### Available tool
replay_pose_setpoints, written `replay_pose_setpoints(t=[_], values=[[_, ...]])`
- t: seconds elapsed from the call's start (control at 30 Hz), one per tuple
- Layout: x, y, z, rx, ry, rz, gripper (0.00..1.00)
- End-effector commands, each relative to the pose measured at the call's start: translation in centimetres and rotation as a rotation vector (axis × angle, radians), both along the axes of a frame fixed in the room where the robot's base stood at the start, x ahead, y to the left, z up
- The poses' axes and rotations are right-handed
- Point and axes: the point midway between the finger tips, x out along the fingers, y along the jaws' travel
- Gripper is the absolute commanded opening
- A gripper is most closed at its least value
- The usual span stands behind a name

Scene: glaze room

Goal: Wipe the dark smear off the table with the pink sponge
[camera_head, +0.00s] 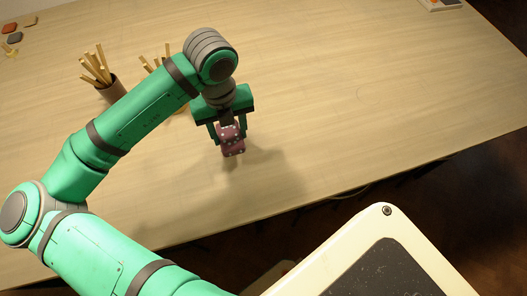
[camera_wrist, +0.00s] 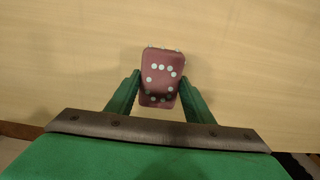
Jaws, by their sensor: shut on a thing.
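The pink sponge (camera_head: 231,143) is a dull mauve-pink block with pale dots. My gripper (camera_head: 228,136) is shut on it above the near part of the pale wooden table (camera_head: 350,120). In the wrist view the sponge (camera_wrist: 160,80) sits between the two green fingers of my gripper (camera_wrist: 160,95), extending past their tips. I cannot tell whether its underside touches the table. I make out no dark smear in either view; only soft shadows of my arm lie around the sponge. The table beneath the sponge and my arm is hidden.
A dark cup (camera_head: 112,89) of wooden sticks stands left of my arm, and more sticks (camera_head: 150,64) show partly behind it. Small coloured tiles (camera_head: 12,38) lie at the far left. A framed board (camera_head: 442,4) lies at the far right.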

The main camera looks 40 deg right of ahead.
Motion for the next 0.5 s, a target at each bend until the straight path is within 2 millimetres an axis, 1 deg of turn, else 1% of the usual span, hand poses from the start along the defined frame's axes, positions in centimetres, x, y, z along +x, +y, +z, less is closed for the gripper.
replay_pose_setpoints(t=[0.1,0.3,0.5], values=[[-0.1,-0.4,1.1,-0.001,-0.002,-0.008,0.27],[-0.1,-0.4,2.9,-0.001,-0.002,-0.009,0.27],[-0.1,-0.3,4.2,0.0,-0.001,-0.007,0.27]])
